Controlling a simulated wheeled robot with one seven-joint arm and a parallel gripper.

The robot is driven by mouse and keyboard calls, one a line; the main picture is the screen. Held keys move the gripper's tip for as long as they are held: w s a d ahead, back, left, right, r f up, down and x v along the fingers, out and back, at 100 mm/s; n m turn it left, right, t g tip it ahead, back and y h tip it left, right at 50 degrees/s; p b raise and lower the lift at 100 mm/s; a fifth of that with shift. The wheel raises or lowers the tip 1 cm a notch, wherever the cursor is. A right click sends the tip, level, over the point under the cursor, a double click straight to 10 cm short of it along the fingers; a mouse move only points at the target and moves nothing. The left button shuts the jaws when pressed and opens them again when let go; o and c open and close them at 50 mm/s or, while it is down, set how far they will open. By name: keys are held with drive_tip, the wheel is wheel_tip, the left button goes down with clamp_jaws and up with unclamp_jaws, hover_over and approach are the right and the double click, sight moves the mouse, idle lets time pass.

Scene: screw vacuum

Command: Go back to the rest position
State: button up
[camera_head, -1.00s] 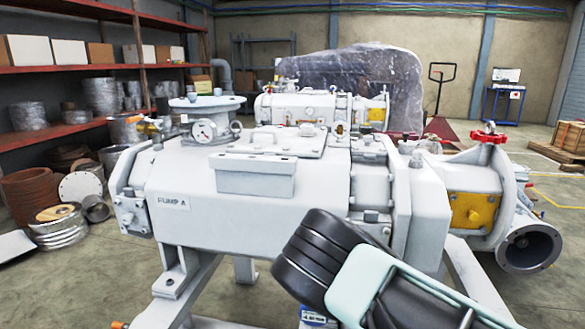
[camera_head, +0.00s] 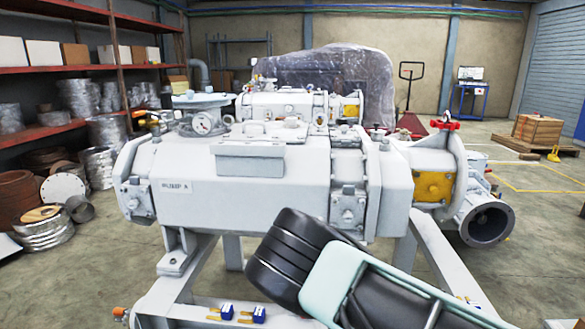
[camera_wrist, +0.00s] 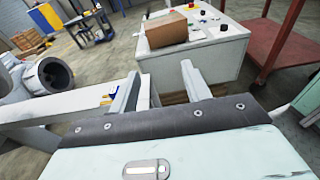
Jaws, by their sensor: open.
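My gripper (camera_wrist: 160,90) shows in the wrist view with its two fingers apart and nothing between them. It points toward a pale control box (camera_wrist: 225,50) with a brown cardboard box (camera_wrist: 166,32) on top. In the head view my arm crosses the lower right, and the gripper itself is out of that picture. The large white pump marked PUMP A (camera_head: 250,185) stands on its frame behind my arm. It has a gauge (camera_head: 202,123), a red valve handle (camera_head: 445,124) and a yellow panel (camera_head: 433,186).
Small blue parts (camera_head: 240,313) sit on the pump's lower frame. Shelves (camera_head: 60,70) stand at the left. A second pump (camera_head: 285,105), a wrapped bulk (camera_head: 320,75) and a pallet jack (camera_head: 410,110) stand behind. A red metal stand (camera_wrist: 275,45) is right of the control box.

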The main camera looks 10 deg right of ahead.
drive_tip(key=s+a+f+m+y+b, duration=0.1)
drive_tip(key=s+a+m+y+b, duration=0.1)
drive_tip(key=s+a+y, duration=0.45)
drive_tip(key=s+a+f+m+y+b, duration=0.2)
drive_tip(key=a+y+b, duration=0.1)
drive_tip(key=a, duration=0.7)
drive_tip(key=s+a+r+m+t+y+b, duration=0.45)
drive_tip(key=s+a+r+y, duration=0.25)
drive_tip(key=s+a+r, duration=0.5)
wheel_tip(320, 180, up, 33)
drive_tip(key=w+a+p, duration=0.1)
drive_tip(key=w+p, duration=0.1)
drive_tip(key=p, duration=3.1)
drive_tip(key=shift+w+r+n+p, duration=0.15)
drive_tip(key=shift+n+p, duration=0.15)
drive_tip(key=shift+n, duration=0.15)
drive_tip(key=shift+a+g, duration=0.1)
drive_tip(key=shift+g, duration=0.15)
